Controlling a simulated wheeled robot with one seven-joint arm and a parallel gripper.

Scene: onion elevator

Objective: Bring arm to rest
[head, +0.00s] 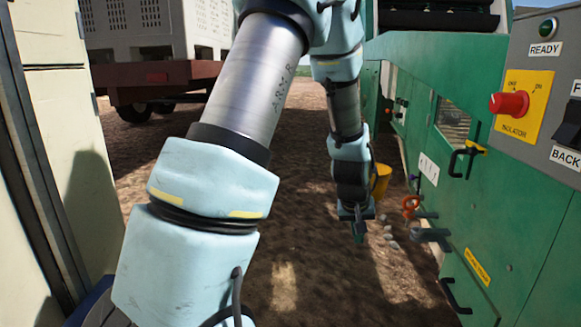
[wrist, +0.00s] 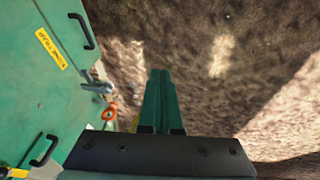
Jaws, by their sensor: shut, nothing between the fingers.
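My gripper (head: 359,232) hangs at the end of my arm, pointing down over the brown dirt ground in the middle of the head view. In the wrist view my gripper (wrist: 160,74) shows as two green fingers side by side, shut with nothing between them. It is apart from the green machine on its right in the head view. My pale blue arm crosses the head view from the lower left up to the top and back down.
The green machine (head: 408,133) stands at the right, with door handles, an orange-red ring-shaped part (head: 410,204) and a grey lever (head: 430,235) sticking out. A control panel (head: 545,85) has a red isolator knob (head: 509,103). A yellow bucket (head: 381,182) is behind my gripper. A trailer (head: 150,80) stands behind.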

